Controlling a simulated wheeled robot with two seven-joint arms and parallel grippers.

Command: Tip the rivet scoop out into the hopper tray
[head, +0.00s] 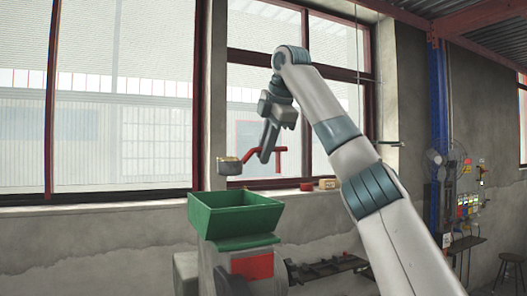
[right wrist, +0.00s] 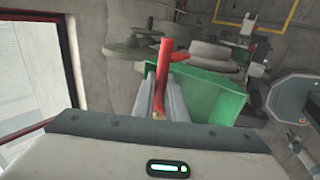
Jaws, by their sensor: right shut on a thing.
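The rivet scoop has a red handle (head: 254,151) and a small grey cup (head: 229,166) with a yellowish rim. In the head view the cup looks upright, above the left part of the green hopper tray (head: 235,215), with a gap between them. What the cup holds is too small to tell. My right gripper (head: 265,155) points down and is shut on the red handle. In the right wrist view the handle (right wrist: 163,65) stands between the fingers, and the green tray (right wrist: 215,100) lies behind it. My left gripper is in neither view.
The tray sits on a grey machine with a red panel (head: 252,266). A window sill (head: 100,207) runs behind, with small items (head: 327,184) on it. A dark rack (head: 325,268) is right of the machine. A stool (head: 511,262) stands far right.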

